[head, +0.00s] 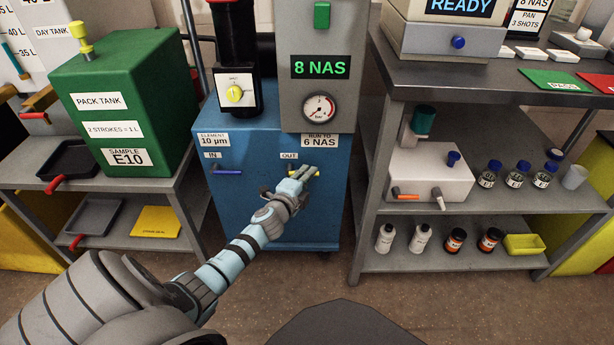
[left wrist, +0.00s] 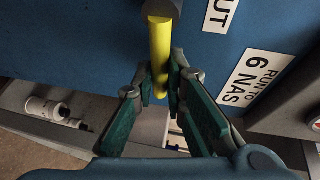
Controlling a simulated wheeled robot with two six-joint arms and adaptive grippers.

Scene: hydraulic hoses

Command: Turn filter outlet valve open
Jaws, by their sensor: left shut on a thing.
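The filter outlet valve handle is a yellow lever (left wrist: 158,45) under the OUT label (head: 289,155) on the blue filter cart (head: 262,220). In the head view my left gripper (head: 305,172) is at this lever and hides most of it; only a small yellow tip shows. In the left wrist view my left gripper (left wrist: 164,82) has its green-padded fingers on both sides of the lever's free end, shut on it. The inlet valve (head: 226,172), with a blue-purple lever lying sideways, is under the IN label to the left. My right gripper is not in view.
A gauge (head: 319,108) and an 8 NAS display (head: 320,67) are above the outlet. A green pack tank (head: 125,105) stands on the left bench. A grey shelf unit (head: 470,228) with bottles stands close on the right. Floor in front of the cart is free.

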